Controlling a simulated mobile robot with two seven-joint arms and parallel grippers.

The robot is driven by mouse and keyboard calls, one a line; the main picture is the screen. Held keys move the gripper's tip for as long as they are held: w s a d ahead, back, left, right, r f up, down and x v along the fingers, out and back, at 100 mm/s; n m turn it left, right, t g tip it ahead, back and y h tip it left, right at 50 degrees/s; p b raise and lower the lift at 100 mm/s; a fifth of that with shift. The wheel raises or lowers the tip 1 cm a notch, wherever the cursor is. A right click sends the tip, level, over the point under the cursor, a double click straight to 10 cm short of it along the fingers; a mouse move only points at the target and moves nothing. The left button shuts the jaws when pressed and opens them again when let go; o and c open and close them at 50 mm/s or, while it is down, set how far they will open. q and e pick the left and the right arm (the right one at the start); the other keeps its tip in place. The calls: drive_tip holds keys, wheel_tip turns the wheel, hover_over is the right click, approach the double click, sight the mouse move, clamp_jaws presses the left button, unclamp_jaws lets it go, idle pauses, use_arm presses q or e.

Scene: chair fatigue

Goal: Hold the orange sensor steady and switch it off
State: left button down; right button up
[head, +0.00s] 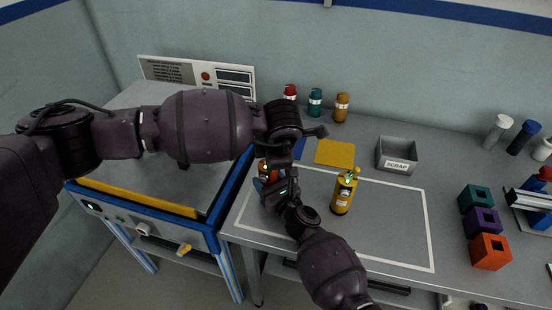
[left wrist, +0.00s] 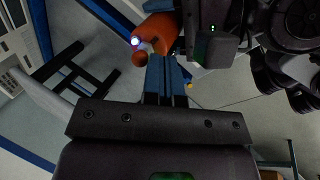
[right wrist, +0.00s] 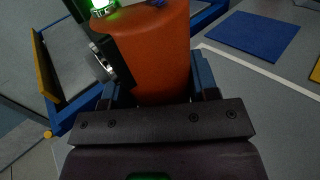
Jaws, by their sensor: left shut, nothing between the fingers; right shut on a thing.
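The orange sensor (right wrist: 155,55) is held between the fingers of my right gripper (right wrist: 160,82). A green glow shows at its top left in the right wrist view, and a dark round part is on its left side. In the head view the sensor (head: 267,170) is mostly hidden behind my arms, near the left end of the white outline. My left gripper (left wrist: 166,68) is shut and empty, its fingertips close beside the sensor (left wrist: 160,32) and a small orange-brown knob (left wrist: 140,58). I cannot tell whether they touch. A bright light shows on the sensor's end.
A yellow sensor (head: 344,195) stands upright on the table (head: 390,225). A yellow mat (head: 335,152), a grey scrap bin (head: 397,155) and several bottles are behind it. Colored blocks (head: 490,250) stand at right. A blue-framed machine (head: 215,220) is at left. The outlined area's right side is clear.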

use_arm(q)
drive_tip(key=shift+w+a+r+g+h, duration=0.2)
drive_tip(key=shift+a+h, duration=0.1)
drive_tip(key=shift+h, duration=0.2)
drive_tip(key=shift+w+a+r+g+h, duration=0.1)
drive_tip(key=shift+a+g+h, duration=0.15)
drive_tip(key=shift+h, duration=0.25)
drive_tip(key=shift+w+a+r, duration=0.1)
drive_tip(key=shift+a, duration=0.3)
drive_tip(key=shift+w+a, duration=0.2)
drive_tip(key=shift+a, duration=0.35)
drive_tip(key=shift+w+a+n+g+h, duration=0.1)
drive_tip(key=shift+a+n+g+h, duration=0.2)
drive_tip(key=shift+h, duration=0.2)
drive_tip(key=shift+d, duration=0.1)
drive_tip(key=shift+r, duration=0.15)
drive_tip(key=shift+r, duration=0.65)
